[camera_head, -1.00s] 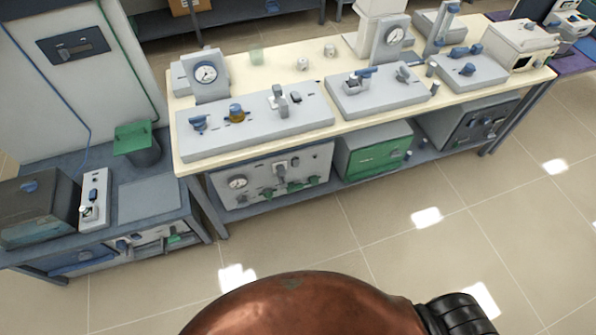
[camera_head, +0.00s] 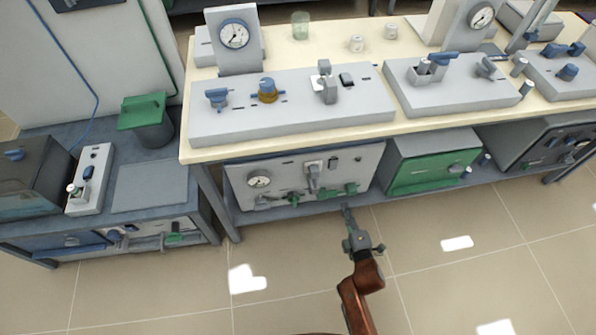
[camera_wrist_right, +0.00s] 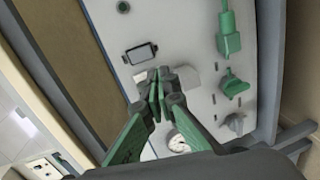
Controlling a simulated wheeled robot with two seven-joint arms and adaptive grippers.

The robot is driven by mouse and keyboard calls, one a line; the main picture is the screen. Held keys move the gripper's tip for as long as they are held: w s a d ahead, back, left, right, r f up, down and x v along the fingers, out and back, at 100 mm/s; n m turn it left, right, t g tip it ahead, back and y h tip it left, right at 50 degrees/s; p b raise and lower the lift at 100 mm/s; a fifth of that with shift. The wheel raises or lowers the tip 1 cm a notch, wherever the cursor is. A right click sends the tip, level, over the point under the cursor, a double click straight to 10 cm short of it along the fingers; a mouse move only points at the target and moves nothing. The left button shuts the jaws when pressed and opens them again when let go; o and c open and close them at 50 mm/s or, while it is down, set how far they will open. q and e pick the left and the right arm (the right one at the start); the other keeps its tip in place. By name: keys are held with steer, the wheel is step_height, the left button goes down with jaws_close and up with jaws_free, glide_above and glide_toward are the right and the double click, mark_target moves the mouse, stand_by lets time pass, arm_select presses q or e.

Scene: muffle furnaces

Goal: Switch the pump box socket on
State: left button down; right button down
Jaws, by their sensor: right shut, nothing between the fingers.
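The white-fronted box with a gauge, which I take as the pump box (camera_head: 285,177), stands on the shelf under the bench. Its front has a dark-framed rocker-like part (camera_head: 333,163), a grey lever-like part (camera_head: 313,178) and green handles (camera_head: 350,189). In the right wrist view the framed part (camera_wrist_right: 141,53) is just beyond my fingers. I cannot tell for sure which part is the socket switch. My right gripper (camera_head: 347,212) is shut and empty in front of the box, its green fingers (camera_wrist_right: 159,84) hiding part of the lever-like part. My left gripper is not in view.
A green-fronted box (camera_head: 430,172) stands to the right on the same shelf. The bench top (camera_head: 330,48) overhangs the boxes and carries grey panels with levers and gauges. A table leg (camera_head: 215,200) stands at left. The tiled floor in front is clear.

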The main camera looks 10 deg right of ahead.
mark_target(333, 165)
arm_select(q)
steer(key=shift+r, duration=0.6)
arm_select(e)
steer(key=shift+w+r, duration=0.2)
steer(key=shift+r, duration=0.3)
steer(key=shift+w+r, duration=0.15)
steer(key=shift+r, duration=0.3)
